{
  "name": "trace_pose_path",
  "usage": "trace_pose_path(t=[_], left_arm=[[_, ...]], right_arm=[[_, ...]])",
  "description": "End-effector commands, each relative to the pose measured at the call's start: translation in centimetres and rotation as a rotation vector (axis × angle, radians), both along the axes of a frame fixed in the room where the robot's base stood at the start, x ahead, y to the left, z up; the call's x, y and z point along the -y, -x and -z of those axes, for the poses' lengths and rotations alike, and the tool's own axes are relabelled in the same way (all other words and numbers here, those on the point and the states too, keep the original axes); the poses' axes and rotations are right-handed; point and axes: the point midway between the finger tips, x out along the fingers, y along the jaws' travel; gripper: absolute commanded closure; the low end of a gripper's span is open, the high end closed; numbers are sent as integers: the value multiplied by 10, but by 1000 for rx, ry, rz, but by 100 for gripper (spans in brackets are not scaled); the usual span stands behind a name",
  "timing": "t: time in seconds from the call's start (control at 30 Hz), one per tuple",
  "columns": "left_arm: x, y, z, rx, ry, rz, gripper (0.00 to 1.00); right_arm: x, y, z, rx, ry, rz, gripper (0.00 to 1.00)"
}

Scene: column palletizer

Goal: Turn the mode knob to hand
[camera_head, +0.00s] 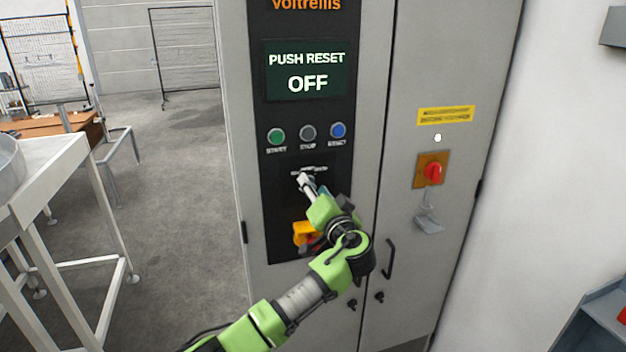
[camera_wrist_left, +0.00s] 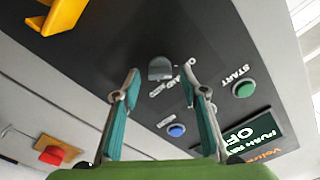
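The mode knob (camera_wrist_left: 160,69) is a small grey knob on the black panel, with white lettering beside it that is too small to read. It shows in the left wrist view between and just beyond the fingertips of my left gripper (camera_wrist_left: 162,78). The fingers are spread, one to each side of it, with no clear contact. In the head view my left gripper (camera_head: 303,182) is in front of the panel, below the row of buttons, and hides the knob. The screen (camera_head: 306,72) reads "PUSH RESET OFF". My right gripper is not in view.
Green (camera_head: 276,136), grey (camera_head: 308,133) and blue (camera_head: 338,130) buttons sit above the gripper. A yellow housing (camera_head: 304,231) projects below it. A red rotary switch (camera_head: 433,172) is on the right door. A white table (camera_head: 62,160) stands left; the floor between is clear.

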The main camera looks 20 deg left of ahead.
Motion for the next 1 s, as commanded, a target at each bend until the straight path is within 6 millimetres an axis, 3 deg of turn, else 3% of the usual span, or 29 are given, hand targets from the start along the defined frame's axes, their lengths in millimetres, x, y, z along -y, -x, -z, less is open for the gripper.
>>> trace_pose_path(t=[0.47,0.63,1.0], left_arm=[[-8,-11,1,0,0,0,61],[-8,-11,1,-1,0,1,99],[-8,-11,2,-19,-26,0,99]], right_arm=[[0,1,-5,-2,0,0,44],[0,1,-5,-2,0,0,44],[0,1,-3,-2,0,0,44]])
